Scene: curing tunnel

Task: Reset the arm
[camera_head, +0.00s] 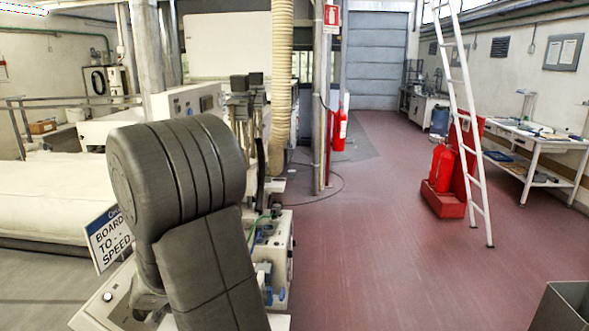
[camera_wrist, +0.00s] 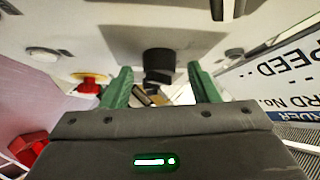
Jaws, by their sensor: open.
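My gripper (camera_wrist: 158,88) shows in the wrist view, with two green fingers spread apart and nothing between them. The dark body of the gripper with a lit green light fills the lower part of that view. In the head view my dark grey arm rises at the lower left and the gripper itself is hidden. Beyond the fingers in the wrist view are a pale machine surface and a dark round part (camera_wrist: 158,60). A red knob on a yellow base (camera_wrist: 90,82) is left of the fingers.
A "BOARD TO SPEED" sign (camera_head: 108,238) stands close to my arm on the left; it also shows in the wrist view (camera_wrist: 275,85). A white machine (camera_head: 277,255) is beside the arm. A white ladder (camera_head: 465,120) and red extinguisher (camera_head: 441,168) stand right. The red floor between is clear.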

